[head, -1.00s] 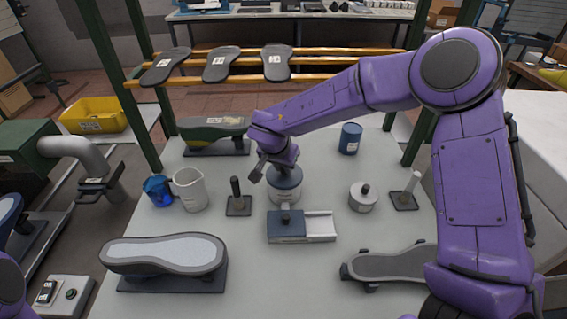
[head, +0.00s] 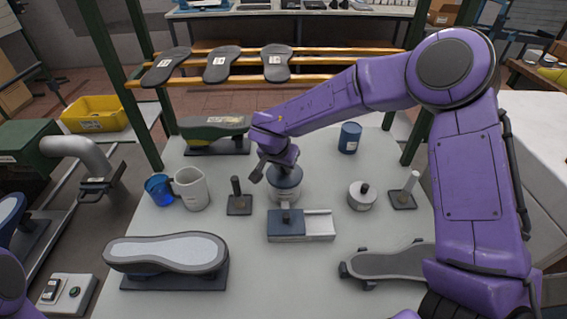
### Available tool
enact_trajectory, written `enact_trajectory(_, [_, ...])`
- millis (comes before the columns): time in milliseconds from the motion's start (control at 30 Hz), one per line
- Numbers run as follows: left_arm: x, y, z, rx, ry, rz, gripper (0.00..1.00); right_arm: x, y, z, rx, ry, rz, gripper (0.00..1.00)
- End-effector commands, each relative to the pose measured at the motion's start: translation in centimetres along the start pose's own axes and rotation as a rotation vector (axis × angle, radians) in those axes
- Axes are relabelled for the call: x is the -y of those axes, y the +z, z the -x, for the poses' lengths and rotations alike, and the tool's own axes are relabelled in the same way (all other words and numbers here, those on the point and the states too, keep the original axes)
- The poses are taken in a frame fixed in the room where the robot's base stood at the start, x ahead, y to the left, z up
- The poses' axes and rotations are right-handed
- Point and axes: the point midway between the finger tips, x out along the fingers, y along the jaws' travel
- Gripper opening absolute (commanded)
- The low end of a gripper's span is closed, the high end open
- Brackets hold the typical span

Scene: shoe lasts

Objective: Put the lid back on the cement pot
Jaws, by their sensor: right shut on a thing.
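My left gripper is out of view.
A brush stand (head: 238,203) is to the left, with a white jug (head: 192,190) and blue cup (head: 159,190) beyond.

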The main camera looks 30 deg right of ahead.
Motion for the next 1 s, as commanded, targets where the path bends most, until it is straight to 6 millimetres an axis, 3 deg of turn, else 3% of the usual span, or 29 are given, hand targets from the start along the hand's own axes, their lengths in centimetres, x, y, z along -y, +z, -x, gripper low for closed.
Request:
enact_trajectory(300, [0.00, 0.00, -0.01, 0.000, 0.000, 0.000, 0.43, 0.01, 0.00, -0.01, 0.000, -0.001, 0.000, 0.00])
enact_trajectory(333, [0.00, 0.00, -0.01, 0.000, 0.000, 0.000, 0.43, 0.01, 0.00, -0.01, 0.000, -0.001, 0.000, 0.24])
enact_trajectory(400, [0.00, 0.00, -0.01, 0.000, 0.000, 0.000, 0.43, 0.01, 0.00, -0.01, 0.000, -0.001, 0.000, 0.47])
enact_trajectory(433, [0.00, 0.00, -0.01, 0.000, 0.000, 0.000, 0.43, 0.01, 0.00, -0.01, 0.000, -0.001, 0.000, 0.51])
enact_trajectory(633, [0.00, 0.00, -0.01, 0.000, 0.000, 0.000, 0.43, 0.01, 0.00, 0.00, 0.000, -0.001, 0.000, 0.51])
enact_trajectory(700, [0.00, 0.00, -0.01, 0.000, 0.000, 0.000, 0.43, 0.01, 0.00, -0.01, 0.000, -0.001, 0.000, 0.74])
enact_trajectory(733, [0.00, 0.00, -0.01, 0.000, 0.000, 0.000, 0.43, 0.01, 0.00, -0.01, 0.000, -0.001, 0.000, 0.76])
enact_trajectory(1000, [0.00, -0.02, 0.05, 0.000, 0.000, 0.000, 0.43, 0.01, -0.02, 0.04, 0.000, -0.001, 0.000, 0.76])
